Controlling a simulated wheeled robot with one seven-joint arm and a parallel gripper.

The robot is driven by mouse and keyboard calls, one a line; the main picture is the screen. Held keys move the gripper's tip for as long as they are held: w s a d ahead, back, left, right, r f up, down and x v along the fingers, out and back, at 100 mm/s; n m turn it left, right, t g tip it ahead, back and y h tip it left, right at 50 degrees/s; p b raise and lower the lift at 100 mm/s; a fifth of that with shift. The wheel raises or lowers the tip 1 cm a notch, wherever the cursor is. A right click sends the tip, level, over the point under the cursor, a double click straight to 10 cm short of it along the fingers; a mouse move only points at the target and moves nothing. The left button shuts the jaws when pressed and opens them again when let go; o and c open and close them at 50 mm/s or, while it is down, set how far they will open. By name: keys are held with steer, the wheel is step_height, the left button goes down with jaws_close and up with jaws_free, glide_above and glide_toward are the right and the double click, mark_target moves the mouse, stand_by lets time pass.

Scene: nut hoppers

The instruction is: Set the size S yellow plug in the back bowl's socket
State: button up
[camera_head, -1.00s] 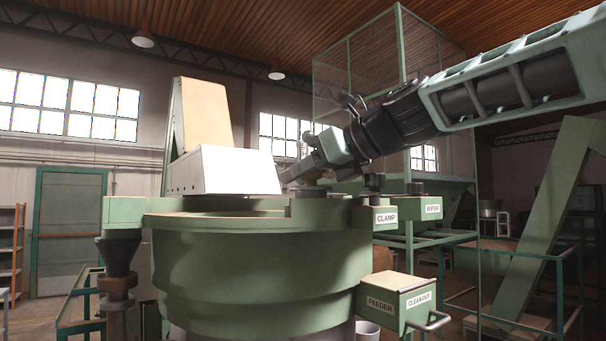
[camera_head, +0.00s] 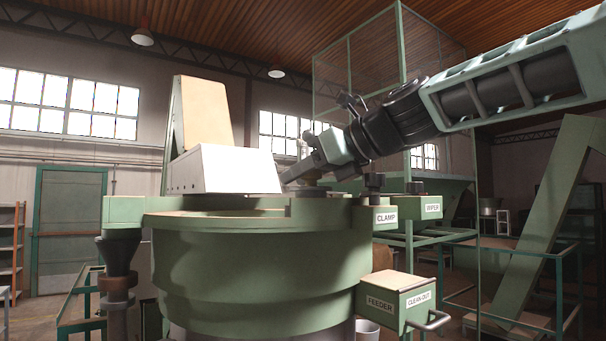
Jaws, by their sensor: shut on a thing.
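The large green bowl (camera_head: 255,268) stands in front of me, its rim close to eye level, so its inside is hidden. My gripper (camera_head: 294,175) comes in from the upper right, tilted down to the left, and is low over the right part of the rim. It is shut on a small pale yellowish piece (camera_head: 312,181), which looks like the plug; its size marking cannot be read. The piece is just above a dark round fitting (camera_head: 312,191) on the rim. I cannot tell whether they touch, or whether this fitting is the socket.
A white box-shaped cover (camera_head: 225,171) stands close left of my gripper. Dark knobs (camera_head: 375,182) rise to its right, above boxes labelled CLAMP (camera_head: 386,218) and WIPER (camera_head: 432,208). A FEEDER CLEAN-OUT drawer (camera_head: 398,298) juts out at lower right. Open air lies above the rim.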

steer(key=shift+f+b, duration=0.55)
steer(key=shift+f, duration=0.2)
steer(key=o, duration=0.8)
steer(key=v, duration=1.1)
steer(key=shift+p, duration=0.4)
